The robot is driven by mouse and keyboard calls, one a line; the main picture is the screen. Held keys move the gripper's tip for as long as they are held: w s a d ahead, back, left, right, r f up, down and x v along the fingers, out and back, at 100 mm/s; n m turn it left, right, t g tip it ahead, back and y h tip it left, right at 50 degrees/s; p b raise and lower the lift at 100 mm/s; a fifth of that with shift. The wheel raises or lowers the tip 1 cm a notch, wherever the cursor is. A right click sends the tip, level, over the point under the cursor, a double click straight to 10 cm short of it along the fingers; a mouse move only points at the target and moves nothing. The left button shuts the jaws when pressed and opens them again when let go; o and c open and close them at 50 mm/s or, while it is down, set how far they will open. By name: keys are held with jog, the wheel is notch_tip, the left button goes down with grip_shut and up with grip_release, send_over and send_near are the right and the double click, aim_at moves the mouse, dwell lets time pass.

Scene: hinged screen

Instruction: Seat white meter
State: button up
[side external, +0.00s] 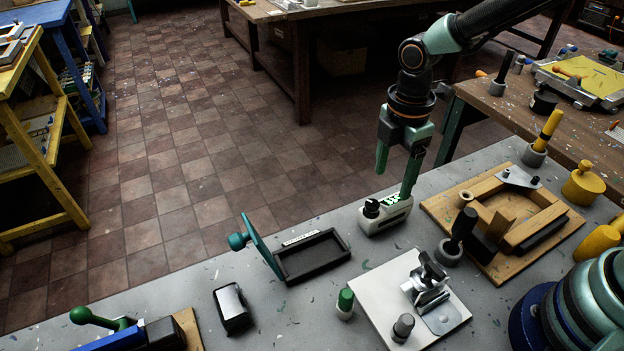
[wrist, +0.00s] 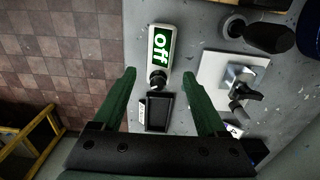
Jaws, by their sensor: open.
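The white meter (side external: 376,222) stands on the grey bench, with a black knob and a lit green display on top. In the wrist view the meter (wrist: 170,30) shows its display reading "off", with the knob at its near end. My gripper (side external: 394,182) is open above the meter, pointing down; one finger overlaps the meter's far end in the side view, and I cannot tell if they touch. A dark, shallow rectangular tray (side external: 318,262) with a white label strip lies left of the meter, empty. It also shows in the wrist view (wrist: 159,114).
A teal hinged screen (side external: 262,246) with a round knob stands raised at the tray's left side. A pale plate with a metal clamp (side external: 378,290), a green-capped cylinder (side external: 345,304) and a black block (side external: 233,312) are nearby. A wooden frame (side external: 460,205) lies right.

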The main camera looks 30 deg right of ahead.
aim_at(387, 203)
notch_tip(387, 203, down, 8)
jog(key=shift+r, duration=0.25)
grip_shut()
jog(key=shift+r, duration=2.05)
jog(key=s+a+r, duration=0.1)
jog(key=a+r, duration=0.2)
jog(key=a, duration=1.3)
jog(key=shift+a+r, duration=0.2)
jog(key=shift+a, duration=0.05)
